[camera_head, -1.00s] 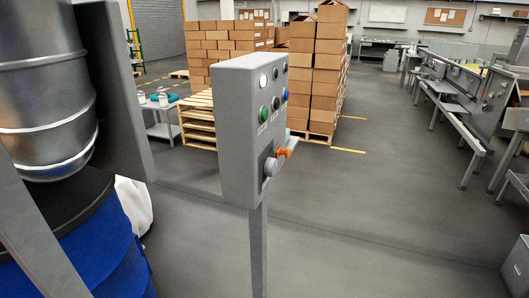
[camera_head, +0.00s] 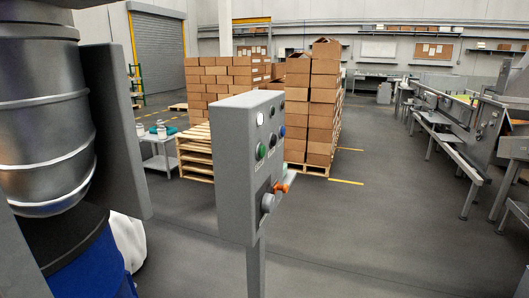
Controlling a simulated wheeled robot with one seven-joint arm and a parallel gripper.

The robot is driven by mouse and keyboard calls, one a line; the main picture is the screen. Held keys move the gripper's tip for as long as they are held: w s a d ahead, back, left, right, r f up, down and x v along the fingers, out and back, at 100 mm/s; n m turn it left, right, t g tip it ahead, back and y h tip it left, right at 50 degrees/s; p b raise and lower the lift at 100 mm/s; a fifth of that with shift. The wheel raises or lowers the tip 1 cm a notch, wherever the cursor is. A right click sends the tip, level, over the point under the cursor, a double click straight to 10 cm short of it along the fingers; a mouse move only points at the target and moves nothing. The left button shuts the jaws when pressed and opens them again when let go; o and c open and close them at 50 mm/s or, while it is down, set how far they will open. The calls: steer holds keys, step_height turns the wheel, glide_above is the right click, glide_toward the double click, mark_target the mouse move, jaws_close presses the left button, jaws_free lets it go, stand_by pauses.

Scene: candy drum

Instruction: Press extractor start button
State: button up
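A grey control box (camera_head: 234,165) stands on a grey post (camera_head: 256,272) near the middle of the view, its button face turned to the right and seen at a steep angle. Small labels sit under some buttons but are too small to read. Lower down are a grey round knob (camera_head: 268,203) and an orange part (camera_head: 281,188). My gripper is not in view.
A large ribbed metal drum (camera_head: 40,110) and a dark grey panel (camera_head: 118,130) fill the left. Blue material lies below the drum. Stacked cartons (camera_head: 324,100) stand on pallets behind the box. A long grey conveyor line (camera_head: 450,150) runs at right. The floor between is clear.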

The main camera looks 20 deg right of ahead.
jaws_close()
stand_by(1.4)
